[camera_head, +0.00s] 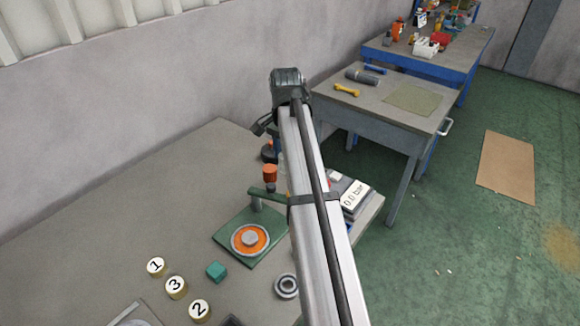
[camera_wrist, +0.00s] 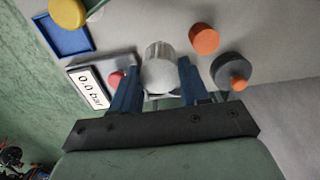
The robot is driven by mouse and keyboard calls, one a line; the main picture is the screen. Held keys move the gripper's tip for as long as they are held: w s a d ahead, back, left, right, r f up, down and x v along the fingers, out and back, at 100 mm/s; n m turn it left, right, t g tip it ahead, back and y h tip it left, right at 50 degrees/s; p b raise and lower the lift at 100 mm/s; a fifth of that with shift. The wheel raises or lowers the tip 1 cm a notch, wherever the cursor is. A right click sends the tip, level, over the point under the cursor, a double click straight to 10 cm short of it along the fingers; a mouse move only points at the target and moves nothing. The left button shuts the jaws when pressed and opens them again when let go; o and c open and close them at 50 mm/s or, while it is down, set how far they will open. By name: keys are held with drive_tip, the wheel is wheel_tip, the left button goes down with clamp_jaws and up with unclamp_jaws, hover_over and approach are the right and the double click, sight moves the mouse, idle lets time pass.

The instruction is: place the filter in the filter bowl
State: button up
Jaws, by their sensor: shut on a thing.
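My gripper (camera_wrist: 160,72) shows in the wrist view, its two blue fingers shut on a pale silver-white cylinder. I take this cylinder to be the filter (camera_wrist: 160,63); it sits between the fingertips and its far end points away from me. I cannot tell whether it touches anything beyond. The filter bowl is not one I can pick out for certain in either view. In the head view my own arm hides the gripper and the filter.
A 0.0 bar display (camera_head: 355,196) stands right of my arm; the wrist view shows a red button beside it. A green fixture (camera_head: 225,240) with an orange disc, numbered cans (camera_head: 176,287), a green cube (camera_head: 216,271) and a metal ring (camera_head: 286,285) are on the bench. The bench's left is clear.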

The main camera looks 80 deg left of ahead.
drive_tip(key=w+a+r, duration=0.1)
drive_tip(key=w+a, duration=0.4)
drive_tip(key=a, duration=0.4)
drive_tip(key=shift+w+d+f, duration=0.1)
drive_tip(key=shift+w+f, duration=0.05)
drive_tip(key=shift+f, duration=4.6)
drive_tip(key=shift+f, duration=0.2)
drive_tip(key=o, duration=1.1)
drive_tip(key=shift+c, duration=0.2)
drive_tip(key=shift+r, duration=0.15)
wheel_tip(320, 180, up, 12)
